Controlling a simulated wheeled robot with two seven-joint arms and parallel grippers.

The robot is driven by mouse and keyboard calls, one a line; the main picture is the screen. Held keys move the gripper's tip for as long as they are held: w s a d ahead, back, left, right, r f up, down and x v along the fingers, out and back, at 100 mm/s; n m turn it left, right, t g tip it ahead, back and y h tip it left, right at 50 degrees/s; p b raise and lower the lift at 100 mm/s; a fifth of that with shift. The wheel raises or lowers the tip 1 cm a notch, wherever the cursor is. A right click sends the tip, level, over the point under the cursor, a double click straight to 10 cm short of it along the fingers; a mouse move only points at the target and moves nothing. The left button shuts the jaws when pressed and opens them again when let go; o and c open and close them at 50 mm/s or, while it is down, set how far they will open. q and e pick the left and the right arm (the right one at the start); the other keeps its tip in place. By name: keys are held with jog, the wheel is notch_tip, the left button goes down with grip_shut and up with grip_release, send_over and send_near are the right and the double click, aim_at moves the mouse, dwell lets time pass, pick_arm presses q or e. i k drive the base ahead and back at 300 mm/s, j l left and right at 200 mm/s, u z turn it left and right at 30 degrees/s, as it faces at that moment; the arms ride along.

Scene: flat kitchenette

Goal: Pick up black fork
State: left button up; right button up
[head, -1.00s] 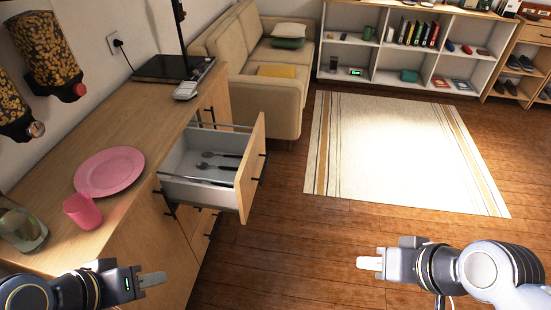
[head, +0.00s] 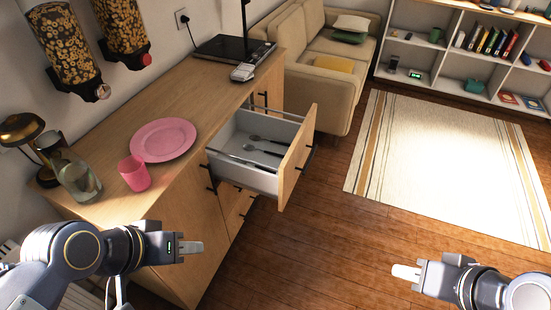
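The pulled-out drawer (head: 228,172) of the wooden counter holds dark-handled utensils. One utensil (head: 272,141) lies toward the back and another (head: 262,151) lies in front of it; both have greyish heads pointing left. They are too small to tell which is the black fork. My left gripper (head: 192,249) is beside the counter front, below and left of the drawer, apart from it. My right gripper (head: 404,272) is over the floor, right of and below the drawer. Both look empty, and their finger gaps cannot be made out from this angle.
The drawer front (head: 298,158) juts over open wooden floor. A rug (head: 445,165) and sofa (head: 335,85) lie beyond.

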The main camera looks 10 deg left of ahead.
aim_at(243, 163)
jog(key=i+u, duration=0.4)
jog(key=i+l+u, duration=0.2)
jog(key=i+u, duration=0.2)
jog(key=i+l+u, duration=0.45)
jog(key=j, duration=0.1)
